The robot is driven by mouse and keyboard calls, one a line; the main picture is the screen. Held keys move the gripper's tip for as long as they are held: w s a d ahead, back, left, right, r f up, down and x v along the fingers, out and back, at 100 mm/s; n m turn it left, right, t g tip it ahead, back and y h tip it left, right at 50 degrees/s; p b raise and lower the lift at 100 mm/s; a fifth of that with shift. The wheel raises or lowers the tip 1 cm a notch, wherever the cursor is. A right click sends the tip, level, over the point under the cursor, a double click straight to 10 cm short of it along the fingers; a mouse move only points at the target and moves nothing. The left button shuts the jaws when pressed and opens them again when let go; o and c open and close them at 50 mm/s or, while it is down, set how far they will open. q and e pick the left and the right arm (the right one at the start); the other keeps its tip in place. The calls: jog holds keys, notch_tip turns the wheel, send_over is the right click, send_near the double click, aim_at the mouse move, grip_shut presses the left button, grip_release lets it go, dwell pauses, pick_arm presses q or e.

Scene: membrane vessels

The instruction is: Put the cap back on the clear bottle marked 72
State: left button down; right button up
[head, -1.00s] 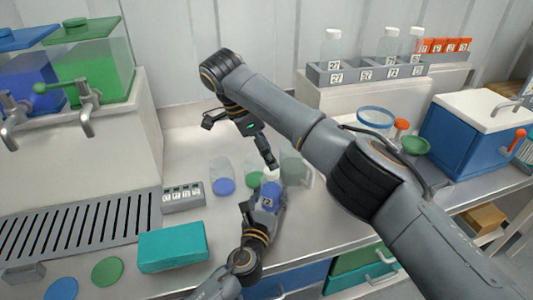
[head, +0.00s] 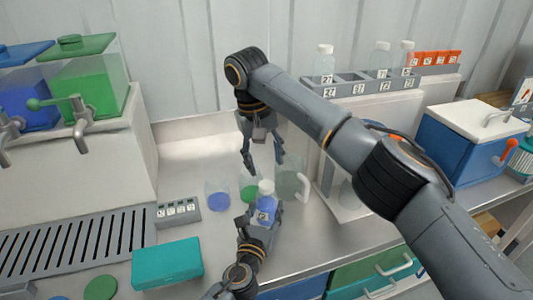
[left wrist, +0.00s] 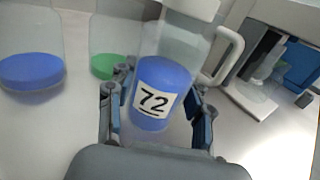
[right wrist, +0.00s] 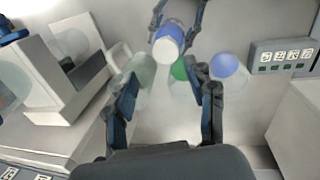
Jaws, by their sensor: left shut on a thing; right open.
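The clear bottle marked 72 (head: 264,212) holds blue liquid and is upright in my left gripper (head: 258,224), which is shut on it. The label and blue contents show closely in the left wrist view (left wrist: 152,100). A white cap (head: 266,186) sits on top of the bottle; its edge shows in the left wrist view (left wrist: 192,8), and whether it is fully tight cannot be told. My right gripper (head: 263,164) is open and empty, above and behind the bottle, apart from the cap. In the right wrist view the bottle (right wrist: 169,36) lies beyond the open fingers (right wrist: 163,78).
A clear vessel with blue (head: 217,195), one with green (head: 249,187) and a clear handled jug (head: 291,182) stand close by. A rack (head: 365,85) with capped bottles is at the back right. A teal box (head: 167,264) and small numbered block (head: 178,211) are left.

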aim_at(266, 184)
jog(key=n, duration=0.4)
jog(key=n+y, duration=0.1)
jog(key=n, duration=0.1)
jog(key=shift+d+r+n, duration=0.15)
jog(key=shift+r+n, duration=0.25)
jog(key=n, duration=0.5)
jog(key=shift+s+r+n+y, duration=0.1)
jog(key=shift+r+n+y, duration=0.3)
jog(key=shift+f, duration=0.1)
jog(key=shift+f, duration=3.95)
grip_shut()
jog(key=m, duration=0.5)
jog(key=shift+o, duration=0.8)
grip_release()
